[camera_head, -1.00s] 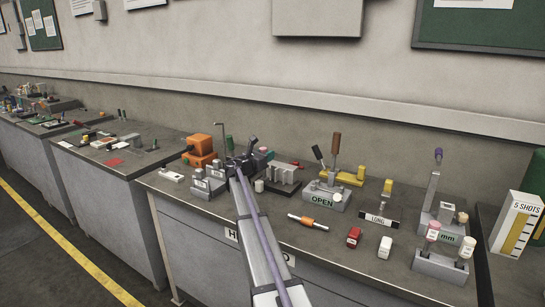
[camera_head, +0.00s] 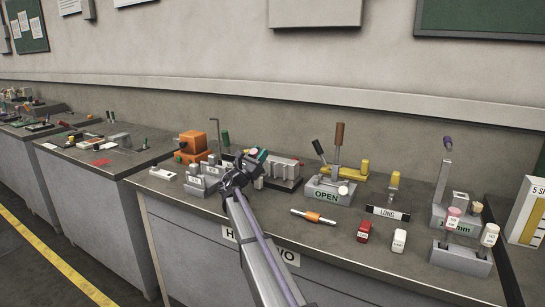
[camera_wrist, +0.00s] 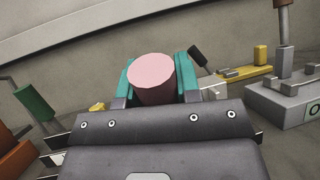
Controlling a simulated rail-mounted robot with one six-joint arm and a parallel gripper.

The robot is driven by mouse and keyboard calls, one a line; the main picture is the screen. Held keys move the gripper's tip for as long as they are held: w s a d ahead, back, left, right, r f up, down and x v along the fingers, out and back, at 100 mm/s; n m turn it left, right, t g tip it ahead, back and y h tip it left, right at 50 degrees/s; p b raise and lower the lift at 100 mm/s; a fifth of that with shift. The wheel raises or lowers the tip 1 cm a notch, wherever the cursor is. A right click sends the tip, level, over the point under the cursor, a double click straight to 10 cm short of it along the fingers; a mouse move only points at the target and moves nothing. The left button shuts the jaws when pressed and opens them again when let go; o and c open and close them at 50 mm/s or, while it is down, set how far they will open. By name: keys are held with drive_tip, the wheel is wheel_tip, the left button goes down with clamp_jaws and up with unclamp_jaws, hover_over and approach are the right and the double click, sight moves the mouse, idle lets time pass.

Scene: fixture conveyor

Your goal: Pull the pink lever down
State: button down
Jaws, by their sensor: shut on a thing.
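The pink lever's round end (camera_wrist: 152,78) is a pink cylinder in the wrist view, seen from its flat face. My gripper (camera_wrist: 156,80) has a teal finger on each side of it and is shut on it. In the head view my gripper (camera_head: 257,156) is over the back left part of the near bench, and a little pink (camera_head: 254,152) shows between its fingers. The lever's shaft and base are hidden behind my gripper and wrist.
A grey block with an OPEN label (camera_head: 326,196) and upright handles stands to the right. Grey labelled blocks (camera_head: 196,183) and an orange device (camera_head: 193,143) are close on the left. An orange-banded rod (camera_head: 313,217) lies in front. The front bench edge is mostly clear.

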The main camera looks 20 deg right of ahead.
idle(0.3)
drive_tip(key=c, duration=0.8)
unclamp_jaws()
drive_tip(key=shift+a+f, duration=0.2)
drive_tip(key=shift+f, duration=0.05)
drive_tip(key=s+a+f+b, duration=0.1)
drive_tip(key=s+a, duration=0.5)
drive_tip(key=a, duration=0.7)
